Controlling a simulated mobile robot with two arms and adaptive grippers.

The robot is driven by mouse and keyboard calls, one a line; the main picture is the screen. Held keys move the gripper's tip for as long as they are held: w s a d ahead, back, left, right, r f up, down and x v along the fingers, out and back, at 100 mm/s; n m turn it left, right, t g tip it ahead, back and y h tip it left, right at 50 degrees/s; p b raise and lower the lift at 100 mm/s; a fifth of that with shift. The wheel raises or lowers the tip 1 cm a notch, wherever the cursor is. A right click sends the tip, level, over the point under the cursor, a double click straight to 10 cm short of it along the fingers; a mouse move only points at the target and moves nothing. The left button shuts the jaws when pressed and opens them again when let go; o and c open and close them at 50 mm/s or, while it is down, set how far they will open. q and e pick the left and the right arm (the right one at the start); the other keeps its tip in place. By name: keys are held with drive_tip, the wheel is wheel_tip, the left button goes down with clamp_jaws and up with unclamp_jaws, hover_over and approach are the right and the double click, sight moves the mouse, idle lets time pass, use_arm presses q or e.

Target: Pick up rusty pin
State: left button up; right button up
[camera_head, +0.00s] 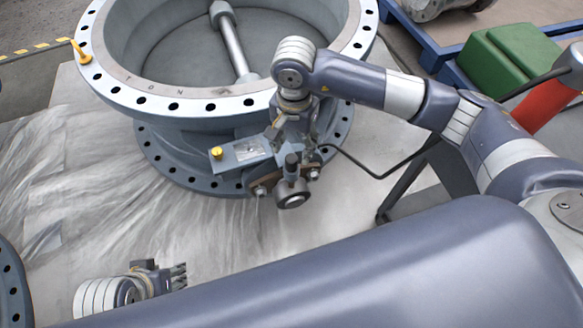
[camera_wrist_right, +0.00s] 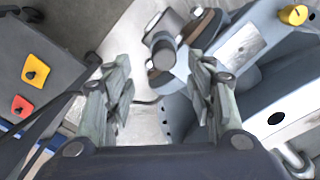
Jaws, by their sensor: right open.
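I cannot clearly single out a rusty pin. Rust-brown parts show on a grey shaft fitting at the valve's near side, in the head view (camera_head: 263,189) and in the right wrist view (camera_wrist_right: 156,72). A dark round-ended cylinder (camera_wrist_right: 164,52) sticks up from that fitting. My right gripper (camera_head: 298,140) hangs above the fitting; in the right wrist view its fingers (camera_wrist_right: 160,88) are spread, with nothing between them and the fitting beyond. My left gripper (camera_head: 178,276) is low at the bottom left of the head view, away from the valve; its finger gap is unclear.
A large butterfly valve body (camera_head: 180,102) with bolt-holed flanges stands on the floor. Green boxes (camera_head: 510,58) stand at the upper right. The floor (camera_head: 80,190) to the left is clear.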

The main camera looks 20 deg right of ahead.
sight(292, 158)
wheel_tip(292, 158, down, 2)
drive_tip(key=shift+f, duration=0.5)
drive_tip(key=f, duration=0.2)
drive_tip(key=f+b, duration=0.1)
drive_tip(key=shift+w+a+f, duration=0.15)
drive_tip(key=shift+a+f, duration=0.05)
drive_tip(key=shift+f, duration=0.5)
use_arm(q)
drive_tip(key=w+d+r+t, duration=0.1)
drive_tip(key=w+d+t, duration=0.1)
drive_tip(key=w, duration=0.4)
drive_tip(key=shift+w+r+t+h, duration=0.3)
drive_tip(key=shift+w+t+h, duration=0.1)
drive_tip(key=shift+t, duration=0.4)
use_arm(e)
drive_tip(key=c, duration=1.1)
